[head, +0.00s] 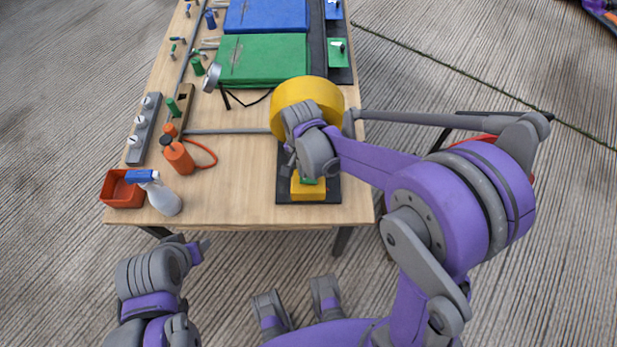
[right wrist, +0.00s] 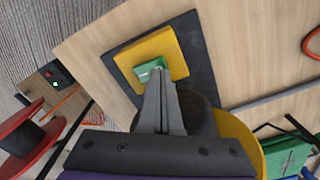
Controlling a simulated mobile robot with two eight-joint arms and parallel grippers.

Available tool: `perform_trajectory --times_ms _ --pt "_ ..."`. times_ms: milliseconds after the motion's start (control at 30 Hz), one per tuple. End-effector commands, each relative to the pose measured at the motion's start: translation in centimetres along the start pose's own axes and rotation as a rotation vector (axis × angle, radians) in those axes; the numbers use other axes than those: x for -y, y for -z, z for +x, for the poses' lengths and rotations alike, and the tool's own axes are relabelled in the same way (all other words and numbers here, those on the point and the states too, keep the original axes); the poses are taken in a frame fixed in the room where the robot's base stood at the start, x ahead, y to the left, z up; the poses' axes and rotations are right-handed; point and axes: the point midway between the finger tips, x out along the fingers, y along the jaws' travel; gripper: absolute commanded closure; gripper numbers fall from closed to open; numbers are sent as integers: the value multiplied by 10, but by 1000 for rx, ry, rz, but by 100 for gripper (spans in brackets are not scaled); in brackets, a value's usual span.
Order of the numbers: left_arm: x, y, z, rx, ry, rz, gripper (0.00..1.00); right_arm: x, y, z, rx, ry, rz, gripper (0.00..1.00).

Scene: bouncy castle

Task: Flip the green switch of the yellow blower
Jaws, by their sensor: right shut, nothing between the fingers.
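The yellow blower (head: 318,92) stands near the table's front right corner on a dark plate (head: 328,192). Its yellow switch block (head: 312,195) sits at the front of that plate. The green switch (right wrist: 149,69) shows on the block in the right wrist view; in the head view my gripper hides most of it. My right gripper (right wrist: 160,72) is shut and empty, its fingertips at the switch, touching or very close; I cannot tell which. In the head view the right gripper (head: 292,170) is over the block. My left gripper (head: 198,250) is low, off the table's front edge; its jaws are unclear.
A spray bottle (head: 162,195), a red-orange bin (head: 120,190), an orange pump bottle (head: 177,157) and a grey switch strip (head: 144,130) occupy the table's left side. A green box (head: 262,60) and a blue box (head: 266,15) lie behind. The table's front middle (head: 235,195) is clear.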

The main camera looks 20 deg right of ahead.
Motion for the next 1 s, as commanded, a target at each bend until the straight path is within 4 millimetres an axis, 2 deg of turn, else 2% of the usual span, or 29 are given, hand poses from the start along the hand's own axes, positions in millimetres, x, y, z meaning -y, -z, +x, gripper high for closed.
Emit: perform_trajectory --times_ms 1000 --pt "0 -7 11 4 0 0 49 0 0 16 0 0 0 100"
